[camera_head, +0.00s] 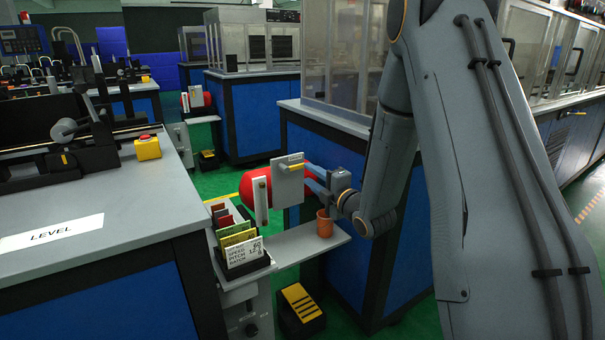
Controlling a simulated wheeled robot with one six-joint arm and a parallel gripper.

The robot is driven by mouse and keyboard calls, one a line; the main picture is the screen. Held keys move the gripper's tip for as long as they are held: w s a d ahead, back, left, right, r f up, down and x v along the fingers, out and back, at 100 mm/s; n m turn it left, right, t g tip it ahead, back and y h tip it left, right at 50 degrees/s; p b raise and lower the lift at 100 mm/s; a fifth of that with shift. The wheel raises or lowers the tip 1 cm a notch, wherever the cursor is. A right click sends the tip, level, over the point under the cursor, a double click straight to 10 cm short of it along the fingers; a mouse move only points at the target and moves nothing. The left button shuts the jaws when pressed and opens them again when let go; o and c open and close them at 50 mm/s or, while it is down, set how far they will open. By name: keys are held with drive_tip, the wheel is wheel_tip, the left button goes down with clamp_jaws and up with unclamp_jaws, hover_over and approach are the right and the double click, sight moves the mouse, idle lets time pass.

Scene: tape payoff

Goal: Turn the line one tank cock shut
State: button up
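A red tank (258,188) stands above a small shelf at the middle of the view. A grey plate (288,186) on its right side carries a small yellow lever (296,167), which looks like the cock handle and lies nearly level. A white gauge strip (260,200) is on the tank's front. My gripper (308,175) is right of the plate, with its two blue-grey fingers spread and pointing left at it. I see nothing between the fingers. Whether a fingertip touches the plate or lever cannot be told.
An orange cup (324,224) stands on the grey shelf (296,247) below my gripper. A black rack (243,267) of coloured cards is left of it. A bench (110,220) with a LEVEL label fills the left. A similar red tank (196,97) stands farther back.

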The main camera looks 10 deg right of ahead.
sight(299, 168)
drive_tip(key=shift+x, duration=2.7)
clamp_jaws()
